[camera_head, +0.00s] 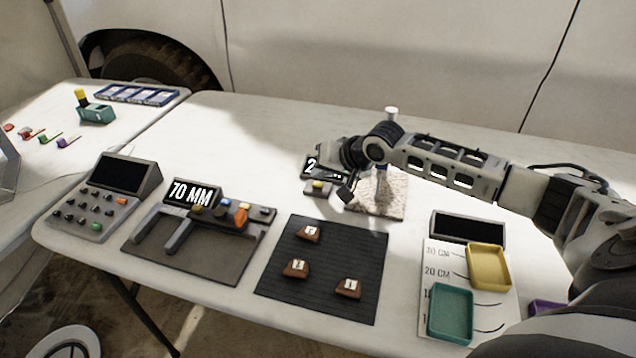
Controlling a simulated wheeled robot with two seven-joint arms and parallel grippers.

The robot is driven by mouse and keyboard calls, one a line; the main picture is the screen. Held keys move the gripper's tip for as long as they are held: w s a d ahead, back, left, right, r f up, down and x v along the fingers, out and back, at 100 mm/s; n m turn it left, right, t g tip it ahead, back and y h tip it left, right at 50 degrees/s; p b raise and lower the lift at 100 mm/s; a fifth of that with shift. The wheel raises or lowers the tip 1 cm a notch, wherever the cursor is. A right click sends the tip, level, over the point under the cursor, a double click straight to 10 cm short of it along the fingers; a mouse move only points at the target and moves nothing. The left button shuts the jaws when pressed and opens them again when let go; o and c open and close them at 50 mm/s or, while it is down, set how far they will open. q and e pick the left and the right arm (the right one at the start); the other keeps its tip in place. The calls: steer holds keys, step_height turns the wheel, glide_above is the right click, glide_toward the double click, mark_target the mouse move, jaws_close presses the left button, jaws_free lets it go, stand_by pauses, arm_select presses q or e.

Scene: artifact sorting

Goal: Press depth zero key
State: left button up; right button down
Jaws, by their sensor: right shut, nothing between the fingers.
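A small dark gauge unit (311,165) with a lit display stands towards the back of the main table. Only a "2" of its reading shows clearly; my right gripper covers the rest. In front of the display is a small grey key base with a yellow key (318,185), perhaps the depth zero key; its label is too small to read. My right gripper (346,193) is shut and empty, pointing down just right of the key. I cannot tell whether it touches anything. A speckled block (392,206) with a pale upright post lies behind and right of the gripper, partly hidden.
A black ribbed mat (318,305) with three brown tagged pieces lies in front. Left are a caliper-like unit (140,240) reading "70 MM" and a keypad console (80,222). Right are a depth chart (432,262), a yellow tray (474,281) and a teal tray (435,328).

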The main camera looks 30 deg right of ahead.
steer(key=shift+f, duration=0.2)
stand_by(0.6)
steer(key=shift+f, duration=0.2)
steer(key=shift+f, duration=0.4)
stand_by(0.8)
steer(key=shift+p, duration=0.3)
steer(key=shift+r+p, duration=0.8)
steer(key=shift+p, duration=0.25)
steer(key=shift+r, duration=0.1)
step_height(320, 180, up, 5)
steer(key=p, duration=0.5)
steer(key=shift+p, duration=0.4)
